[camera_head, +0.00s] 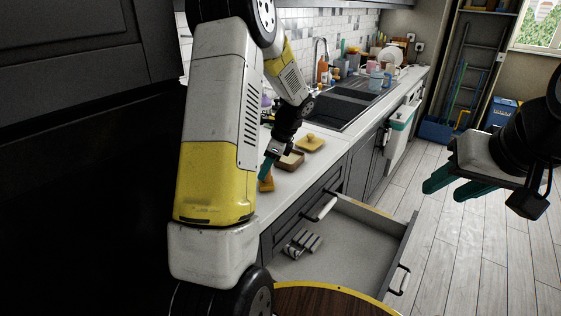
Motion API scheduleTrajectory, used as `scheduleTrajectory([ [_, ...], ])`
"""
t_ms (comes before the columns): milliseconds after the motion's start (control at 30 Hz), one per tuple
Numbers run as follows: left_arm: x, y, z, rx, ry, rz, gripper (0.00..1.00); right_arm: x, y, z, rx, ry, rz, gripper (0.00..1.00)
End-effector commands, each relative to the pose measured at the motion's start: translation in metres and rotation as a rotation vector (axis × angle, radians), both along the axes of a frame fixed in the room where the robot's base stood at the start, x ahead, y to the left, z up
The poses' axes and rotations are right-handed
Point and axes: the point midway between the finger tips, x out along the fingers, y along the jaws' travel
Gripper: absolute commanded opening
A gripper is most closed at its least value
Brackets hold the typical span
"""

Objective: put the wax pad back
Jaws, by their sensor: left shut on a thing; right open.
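My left gripper (268,165) reaches down over the counter, its teal finger just above a small orange-yellow piece (266,184), which looks like the wax pad. It is shut on this piece, near the counter's front edge; my own arm partly covers the area. A small brown open box (290,160) sits on the counter just right of the gripper. A tan lid-like piece with a knob (311,143) lies behind the box. My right gripper (455,184) is open and empty at the right, over the floor.
An open drawer (345,245) juts out below the counter, with grey striped items (303,243) inside. A round wooden surface (330,300) is at the bottom. The floor at right is clear.

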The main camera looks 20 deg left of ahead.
Motion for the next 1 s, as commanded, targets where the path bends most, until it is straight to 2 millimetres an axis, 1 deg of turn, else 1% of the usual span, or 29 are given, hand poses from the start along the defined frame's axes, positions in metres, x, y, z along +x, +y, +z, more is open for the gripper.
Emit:
scheduleTrajectory([
  [67, 0.000, 0.000, -0.002, 0.000, 0.001, -0.001, 0.00, 0.000, 0.000, 0.000, 0.000, 0.000, 0.000, 0.41],
  [100, 0.000, 0.000, -0.003, 0.000, 0.001, 0.000, 0.31, 0.000, 0.000, 0.000, 0.000, 0.000, 0.000, 0.41],
  [167, 0.000, 0.000, -0.002, 0.000, 0.001, 0.000, 0.43, 0.000, 0.000, 0.000, 0.000, 0.000, 0.000, 0.41],
  [200, 0.000, 0.000, -0.002, 0.000, 0.000, 0.000, 0.51, 0.000, 0.000, 0.000, 0.000, 0.000, 0.000, 0.41],
  [500, 0.000, 0.000, -0.002, 0.000, 0.000, 0.000, 0.51, 0.000, 0.000, 0.000, 0.000, 0.000, 0.000, 0.41],
  [633, 0.001, -0.002, 0.006, -0.001, -0.003, -0.001, 0.51, 0.000, 0.000, 0.000, 0.000, 0.000, 0.000, 0.41],
  [767, 0.002, -0.011, 0.025, -0.001, -0.004, -0.002, 0.51, 0.000, 0.000, 0.000, 0.000, 0.000, 0.000, 0.41],
  [1000, 0.005, -0.031, 0.074, 0.000, -0.004, -0.003, 0.51, 0.000, 0.000, 0.000, 0.000, 0.000, 0.000, 0.41],
])
